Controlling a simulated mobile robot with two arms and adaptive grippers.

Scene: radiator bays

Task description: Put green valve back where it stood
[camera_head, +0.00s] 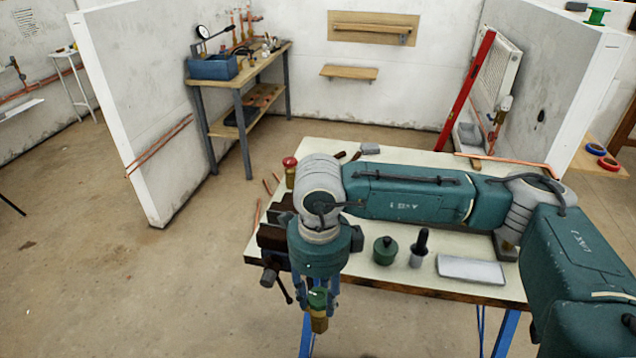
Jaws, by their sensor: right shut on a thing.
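The green valve (319,322), with a green cap and a brass body, hangs upright between the fingers of my right gripper (318,300). The gripper points down and is shut on it, partly hiding the cap. It holds the valve in front of the workbench's (398,278) near edge, with floor behind it in the picture. My right arm crosses the bench from the right and hides much of its top. A valve with a red cap (290,172) stands at the bench's left side. My left gripper is not in view.
A dark vice (272,240) sits at the bench's left edge. A green round tin (385,250), a dark-topped bottle (418,248) and a pale block (470,269) stand along the front. A red spirit level (467,92) leans beyond the bench. Floor at left is clear.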

